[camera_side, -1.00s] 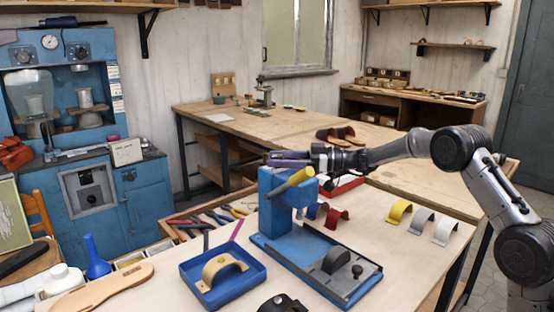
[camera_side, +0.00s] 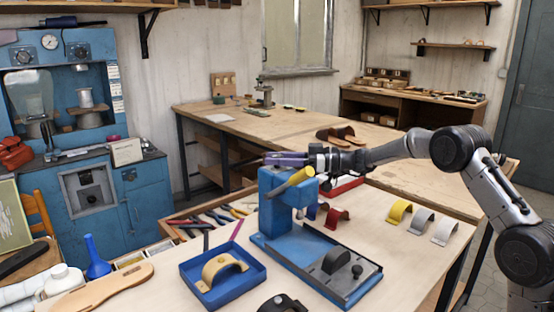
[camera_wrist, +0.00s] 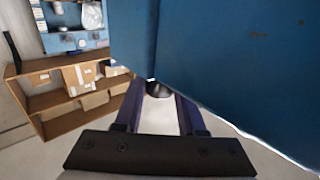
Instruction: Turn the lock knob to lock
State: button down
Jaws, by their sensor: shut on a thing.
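A blue press (camera_side: 287,225) with a yellow lever (camera_side: 296,181) stands upright on the light table. My gripper (camera_side: 268,160) reaches in from the right at the top of the press, its purple fingers level and partly behind the press head. In the wrist view, the fingers (camera_wrist: 159,94) close around a small dark round knob (camera_wrist: 158,88) beside the blue press body (camera_wrist: 225,60). The knob is mostly hidden by the fingers and the press. Its lock position cannot be told. Another black knob (camera_side: 357,271) sits on the dark slide on the press base.
A blue tray (camera_side: 204,299) with a tan strap piece stands at the front left. Red, yellow, grey and white straps (camera_side: 420,222) lie right of the press. A tool tray (camera_side: 178,233) is behind left.

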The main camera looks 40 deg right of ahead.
jog(key=shift+m+t+h, duration=0.6)
jog(key=shift+h, duration=0.2)
jog(key=c, duration=0.5)
grip_release()
jog(key=v, duration=1.3)
jog(key=shift+s+d, duration=0.2)
jog(key=shift+s, duration=0.15)
